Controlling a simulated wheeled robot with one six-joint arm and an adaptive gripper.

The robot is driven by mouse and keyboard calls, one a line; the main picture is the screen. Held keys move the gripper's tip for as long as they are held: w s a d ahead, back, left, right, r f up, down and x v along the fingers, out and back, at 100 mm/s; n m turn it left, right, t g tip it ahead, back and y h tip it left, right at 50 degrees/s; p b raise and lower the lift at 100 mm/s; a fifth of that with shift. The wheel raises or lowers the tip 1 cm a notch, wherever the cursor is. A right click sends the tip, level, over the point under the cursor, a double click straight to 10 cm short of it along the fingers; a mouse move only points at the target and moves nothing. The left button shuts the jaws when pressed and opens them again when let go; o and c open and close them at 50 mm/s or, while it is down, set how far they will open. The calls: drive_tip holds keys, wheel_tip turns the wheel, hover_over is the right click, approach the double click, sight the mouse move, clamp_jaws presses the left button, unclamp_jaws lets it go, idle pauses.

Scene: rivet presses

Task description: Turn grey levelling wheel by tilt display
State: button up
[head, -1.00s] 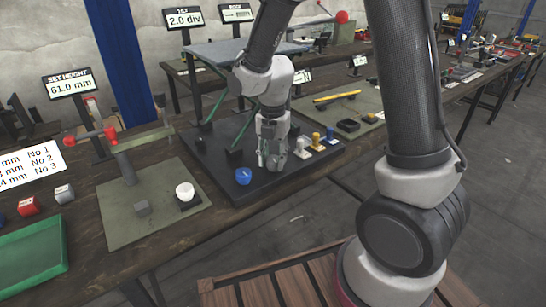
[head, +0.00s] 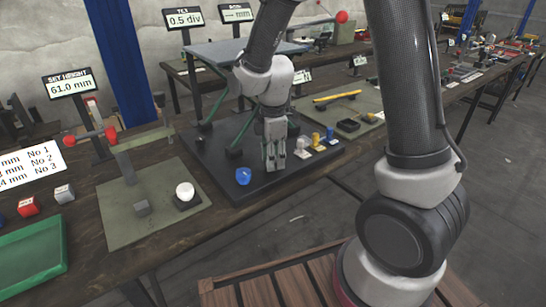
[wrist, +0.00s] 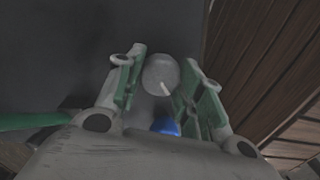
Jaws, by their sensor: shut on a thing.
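The grey levelling wheel (wrist: 161,75) shows in the wrist view as a round grey knob with a white mark, between the green-padded fingers of my gripper (wrist: 165,92). In the head view my gripper (head: 275,166) points down at the dark base plate (head: 222,172) and hides the wheel. The gripper is shut on the wheel. The tilt display (head: 184,18) at the top reads 0.5 div. A blue wheel (head: 243,176) stands on the plate to the left of my gripper and also shows in the wrist view (wrist: 166,126).
A raised grey-blue plate (head: 215,51) on green struts is behind. A second display (head: 236,13) shows dashes. A mat (head: 112,210) with a white knob (head: 185,191) lies left.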

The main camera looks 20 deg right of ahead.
drive_tip(key=m, duration=0.6)
drive_tip(key=shift+m, duration=0.3)
idle(0.5)
drive_tip(key=o, duration=1)
drive_tip(key=shift+o, duration=0.2)
wheel_tip(320, 180, up, 12)
drive_tip(key=shift+m, duration=0.4)
